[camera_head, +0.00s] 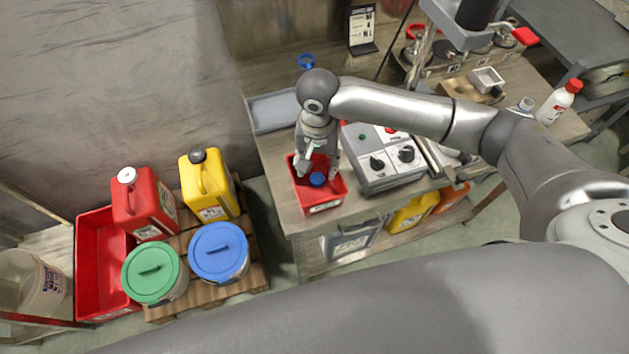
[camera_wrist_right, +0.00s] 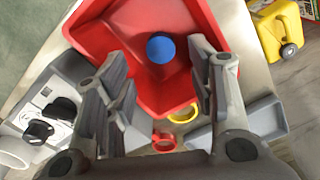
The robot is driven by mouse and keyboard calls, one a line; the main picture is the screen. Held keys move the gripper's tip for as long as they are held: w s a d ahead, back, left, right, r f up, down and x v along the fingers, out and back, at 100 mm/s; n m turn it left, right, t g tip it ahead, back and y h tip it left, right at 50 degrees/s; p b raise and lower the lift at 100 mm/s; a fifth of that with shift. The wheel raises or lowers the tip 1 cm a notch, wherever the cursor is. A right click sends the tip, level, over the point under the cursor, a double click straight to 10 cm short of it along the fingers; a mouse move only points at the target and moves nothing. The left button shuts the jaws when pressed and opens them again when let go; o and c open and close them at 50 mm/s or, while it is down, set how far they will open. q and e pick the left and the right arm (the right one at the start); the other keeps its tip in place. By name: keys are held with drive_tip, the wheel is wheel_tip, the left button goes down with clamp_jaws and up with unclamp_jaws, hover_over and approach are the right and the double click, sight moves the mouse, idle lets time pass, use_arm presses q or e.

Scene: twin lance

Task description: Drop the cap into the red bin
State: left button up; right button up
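The cap is a small round blue disc (camera_head: 317,180) inside the red bin (camera_head: 325,204) on the workbench. In the right wrist view the cap (camera_wrist_right: 161,48) shows against the inside of the red bin (camera_wrist_right: 112,42), beyond the fingertips and apart from both fingers. I cannot tell whether it touches the bin floor. My right gripper (camera_head: 318,170) points down over the bin's mouth. In the right wrist view the gripper (camera_wrist_right: 158,58) is open, with its fingers wide apart and nothing between them. My left gripper is not in view.
A grey control box (camera_head: 383,168) with black knobs stands right of the bin. A grey tray (camera_head: 274,111) lies behind it. The bench's front edge is close to the bin. Red and yellow canisters (camera_head: 208,185) and lidded buckets (camera_head: 219,252) stand on a pallet at left.

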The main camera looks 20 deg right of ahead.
drive_tip(key=shift+r, duration=0.1)
wheel_tip(320, 180, up, 12)
idle(0.6)
idle(0.4)
